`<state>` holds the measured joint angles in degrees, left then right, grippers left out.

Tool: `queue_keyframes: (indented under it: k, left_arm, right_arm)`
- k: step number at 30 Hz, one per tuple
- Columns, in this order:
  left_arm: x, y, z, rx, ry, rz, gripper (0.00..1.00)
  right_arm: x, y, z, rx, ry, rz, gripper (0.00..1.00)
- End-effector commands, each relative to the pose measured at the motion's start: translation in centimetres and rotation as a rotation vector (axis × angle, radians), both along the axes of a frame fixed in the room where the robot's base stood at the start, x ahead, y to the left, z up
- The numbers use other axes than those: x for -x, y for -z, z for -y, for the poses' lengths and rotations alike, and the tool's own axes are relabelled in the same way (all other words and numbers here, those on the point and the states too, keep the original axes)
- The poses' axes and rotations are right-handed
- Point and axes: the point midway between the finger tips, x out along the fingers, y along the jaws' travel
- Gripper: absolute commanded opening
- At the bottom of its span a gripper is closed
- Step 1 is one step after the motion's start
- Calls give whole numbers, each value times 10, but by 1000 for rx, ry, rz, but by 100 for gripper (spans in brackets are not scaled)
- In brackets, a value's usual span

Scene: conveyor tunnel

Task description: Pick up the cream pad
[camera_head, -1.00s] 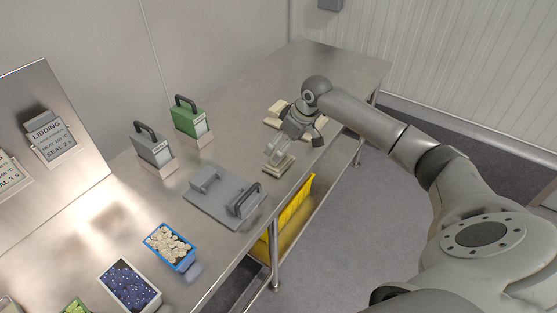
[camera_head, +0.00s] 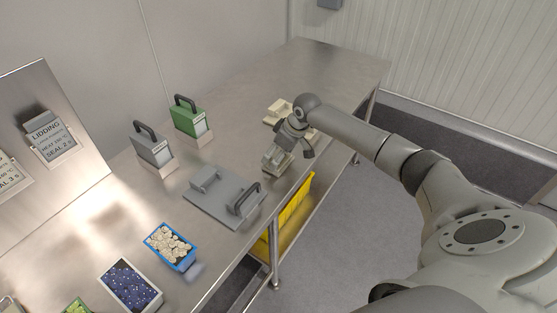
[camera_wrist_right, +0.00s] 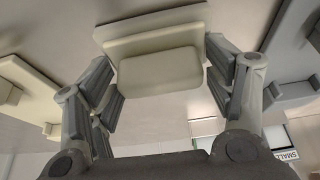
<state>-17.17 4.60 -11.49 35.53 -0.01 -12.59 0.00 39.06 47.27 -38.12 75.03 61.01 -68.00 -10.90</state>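The cream pad (camera_wrist_right: 160,72) shows in the right wrist view as a pale block with rounded edges, in front of a wider cream slab (camera_wrist_right: 150,35). My right gripper (camera_wrist_right: 163,88) is open, with one finger at each side of the pad. I cannot tell whether the fingers touch it. In the head view, my right gripper (camera_head: 283,158) is low over the cream pieces (camera_head: 279,170) near the table's front edge, and its fingers partly hide them. My left gripper is not in view.
A grey plate with a black handle (camera_head: 222,198) lies left of the gripper. More cream pieces (camera_head: 276,109) lie behind it. Grey (camera_head: 153,150) and green (camera_head: 190,119) handled blocks stand at the back. Blue-rimmed (camera_head: 171,246) and white (camera_head: 130,286) bins stand front left. The far table top is clear.

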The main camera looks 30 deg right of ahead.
Motion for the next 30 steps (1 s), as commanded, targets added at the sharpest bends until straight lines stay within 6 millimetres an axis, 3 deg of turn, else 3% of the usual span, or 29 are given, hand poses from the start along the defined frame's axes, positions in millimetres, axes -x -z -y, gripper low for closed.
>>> queue_keyframes:
  k: [4,16,21,30]
  left_arm:
    - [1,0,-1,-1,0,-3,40]
    - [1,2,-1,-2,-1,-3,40]
    - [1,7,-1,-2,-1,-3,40]
    - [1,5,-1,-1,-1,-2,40]
  right_arm:
    - [0,0,0,0,0,0,51]
    - [-1,-9,0,-1,0,2,51]
    - [-1,-33,1,1,0,5,51]
    - [29,-82,-30,1,-5,5,51]
